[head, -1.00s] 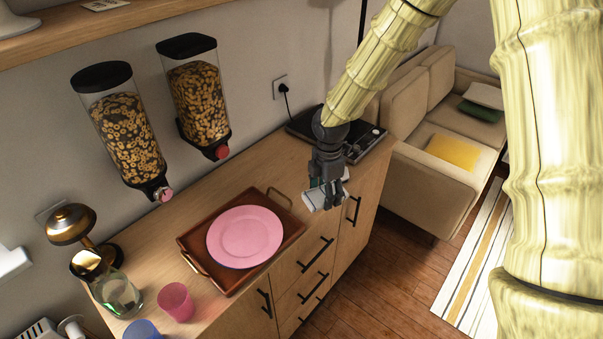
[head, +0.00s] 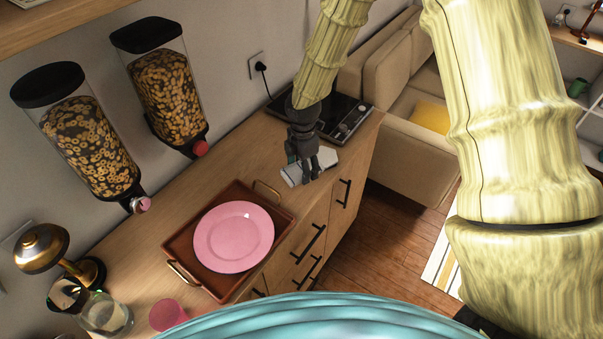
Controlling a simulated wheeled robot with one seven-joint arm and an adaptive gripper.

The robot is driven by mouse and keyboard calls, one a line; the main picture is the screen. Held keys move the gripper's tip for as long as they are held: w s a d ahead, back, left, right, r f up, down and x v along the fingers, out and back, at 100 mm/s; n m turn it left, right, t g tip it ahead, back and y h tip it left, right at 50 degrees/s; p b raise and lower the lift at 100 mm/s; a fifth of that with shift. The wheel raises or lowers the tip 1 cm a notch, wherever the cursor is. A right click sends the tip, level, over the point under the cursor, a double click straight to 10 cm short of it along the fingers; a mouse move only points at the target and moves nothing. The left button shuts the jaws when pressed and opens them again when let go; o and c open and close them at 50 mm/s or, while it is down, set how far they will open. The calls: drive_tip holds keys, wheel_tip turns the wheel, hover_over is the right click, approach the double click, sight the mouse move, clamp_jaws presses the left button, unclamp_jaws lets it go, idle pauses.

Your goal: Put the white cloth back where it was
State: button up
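The white cloth (head: 327,158) is at the front edge of the wooden counter, beside the hob. It shows on both sides of my gripper (head: 311,178), and its middle is hidden behind the fingers. My gripper points down at the cloth and appears shut on it. The fingertips are small in this view. I cannot tell whether the cloth touches the countertop or is just above it.
A black hob (head: 335,115) lies behind the gripper. A brown tray (head: 180,247) with a pink plate (head: 233,237) is to the left. A pink cup (head: 167,315), a glass (head: 105,315) and a brass lamp (head: 42,247) stand at lower left. Cereal dispensers (head: 85,140) hang on the wall.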

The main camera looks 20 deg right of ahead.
sight(300, 168)
drive_tip(key=w+f, duration=0.2)
drive_tip(key=f, duration=0.1)
drive_tip(key=shift+w+f+p, duration=0.3)
drive_tip(key=shift+w, duration=0.05)
drive_tip(key=shift+f, duration=0.4)
drive_tip(key=shift+s+f+p, duration=0.25)
drive_tip(key=shift+f+p, duration=0.05)
drive_tip(key=shift+p, duration=0.05)
drive_tip(key=shift+s+f, duration=0.15)
drive_tip(key=shift+s, duration=0.2)
drive_tip(key=shift+w+d+f, duration=0.1)
drive_tip(key=shift+w+f, duration=0.2)
drive_tip(key=shift+f, duration=0.05)
drive_tip(key=o, duration=0.8)
drive_tip(key=shift+w, duration=0.1)
drive_tip(key=shift+o, duration=0.9)
drive_tip(key=shift+s+r, duration=0.2)
drive_tip(key=shift+s, duration=0.05)
